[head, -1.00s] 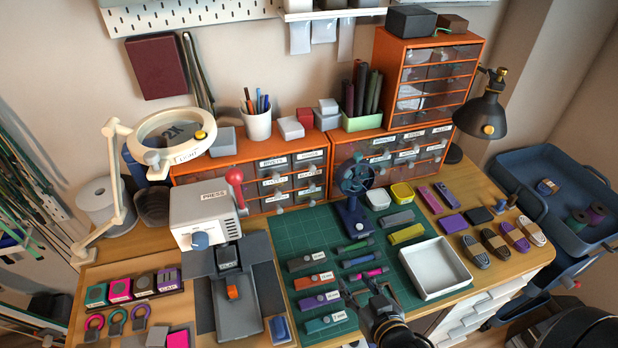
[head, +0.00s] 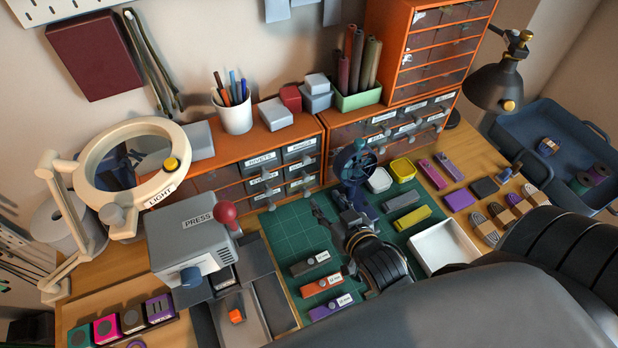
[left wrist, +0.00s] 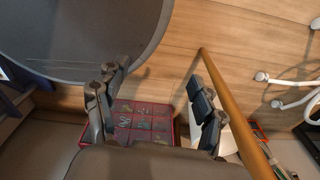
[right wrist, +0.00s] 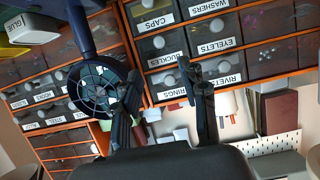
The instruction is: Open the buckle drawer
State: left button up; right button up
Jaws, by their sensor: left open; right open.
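The buckle drawer is the middle drawer of the right column (head: 301,168) in the low orange cabinet, labelled BUCKLES in the right wrist view (right wrist: 165,60). It looks shut, with a pale round knob. My right gripper (head: 336,207) is open and empty over the green mat, in front of the cabinet and beside the small blue fan (head: 354,165). My left gripper (left wrist: 155,85) is open and empty in the left wrist view, away from the cabinet.
The fan stands close to the right gripper and also shows in the right wrist view (right wrist: 98,88). The grey press (head: 190,240) and magnifier lamp (head: 135,165) stand left. A white tray (head: 443,247) lies right.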

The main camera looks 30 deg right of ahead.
send_near(307, 179)
jog(key=w, duration=0.2)
jog(key=x, duration=0.2)
jog(key=p+x, duration=0.1)
jog(key=x, duration=0.2)
jog(key=shift+w+d+f, duration=0.1)
jog(key=shift+f, duration=0.3)
jog(key=shift+w+f, duration=0.2)
jog(key=shift+w, duration=0.2)
grip_shut()
pick_arm(q)
jog(key=shift+w+r, duration=0.55)
jog(key=shift+w, duration=0.05)
